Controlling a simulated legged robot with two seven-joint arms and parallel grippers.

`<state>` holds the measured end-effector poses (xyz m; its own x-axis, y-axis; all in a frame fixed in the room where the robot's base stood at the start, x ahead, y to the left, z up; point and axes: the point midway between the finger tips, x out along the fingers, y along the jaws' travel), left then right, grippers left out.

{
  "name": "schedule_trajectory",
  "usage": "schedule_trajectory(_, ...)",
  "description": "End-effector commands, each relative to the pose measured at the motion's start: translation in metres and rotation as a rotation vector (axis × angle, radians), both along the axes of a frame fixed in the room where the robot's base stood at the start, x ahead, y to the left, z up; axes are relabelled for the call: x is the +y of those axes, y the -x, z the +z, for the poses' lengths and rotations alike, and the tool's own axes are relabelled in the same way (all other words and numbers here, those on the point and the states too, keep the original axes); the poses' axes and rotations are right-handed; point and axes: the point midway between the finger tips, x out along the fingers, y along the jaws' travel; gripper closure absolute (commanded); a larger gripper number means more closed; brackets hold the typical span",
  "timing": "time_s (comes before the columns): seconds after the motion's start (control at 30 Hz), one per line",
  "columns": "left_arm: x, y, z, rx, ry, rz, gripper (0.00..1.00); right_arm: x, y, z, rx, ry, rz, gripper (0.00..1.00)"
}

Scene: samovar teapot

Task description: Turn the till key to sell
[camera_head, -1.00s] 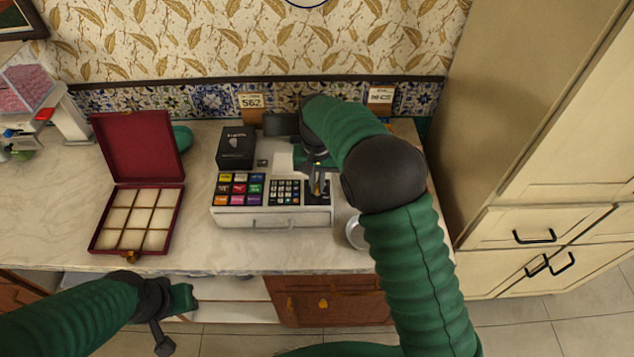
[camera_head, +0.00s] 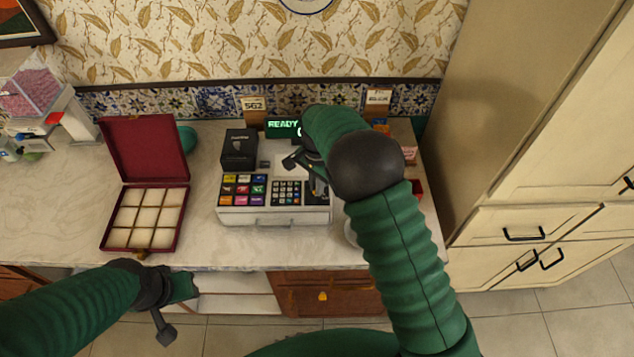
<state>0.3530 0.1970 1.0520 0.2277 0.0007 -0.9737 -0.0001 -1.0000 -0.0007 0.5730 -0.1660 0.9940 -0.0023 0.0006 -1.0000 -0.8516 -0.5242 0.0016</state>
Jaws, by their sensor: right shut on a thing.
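The till (camera_head: 275,213) is a white register on the counter with a block of coloured keys and a dark number pad. Its display (camera_head: 283,128) is lit green and reads READY, with the right end hidden behind my arm. My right gripper (camera_head: 318,186) reaches down onto the right part of the till, at the key area, and is shut on the till key. The key itself is mostly hidden by the gripper, so its exact angle cannot be seen. My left gripper (camera_head: 185,290) hangs low at the counter's front edge, away from the till; its fingers are unclear.
An open red box (camera_head: 181,215) with pale compartments stands left of the till. A black box (camera_head: 239,150) stands behind the till's left side. A price card (camera_head: 253,105) stands at the back. A tall cream cabinet (camera_head: 540,110) bounds the right side. Counter between red box and till is clear.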

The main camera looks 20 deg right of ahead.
Motion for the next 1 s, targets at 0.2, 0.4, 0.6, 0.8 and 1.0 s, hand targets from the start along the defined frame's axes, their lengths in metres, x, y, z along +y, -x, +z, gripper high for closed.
schedule_trajectory(0.2, 0.0, 0.0, 0.0035, 0.0, 0.0, 0.0, 0.64, 0.0005, -0.002, 0.002, -0.007, 0.0, -0.041, 1.0)
schedule_trajectory(0.4, 0.0, 0.0, 0.0035, 0.0, 0.0, 0.0, 0.64, 0.0006, -0.0022, 0.0017, -0.007, 0.0, -0.048, 1.0)
schedule_trajectory(0.6, 0.0, 0.0, 0.0035, 0.0, 0.0, 0.0, 0.64, 0.0005, -0.0024, 0.0018, -0.008, 0.0, -0.047, 1.0)
schedule_trajectory(0.8, 0.0, 0.0, 0.0034, 0.0, 0.0, 0.0, 0.64, 0.0003, -0.0017, 0.0012, -0.004, 0.0, -0.046, 0.71)
schedule_trajectory(1.0, 0.0, 0.0, 0.0033, 0.0, 0.0, 0.0, 0.64, 0.0002, -0.0009, 0.0007, -0.004, 0.0, -0.046, 0.71)
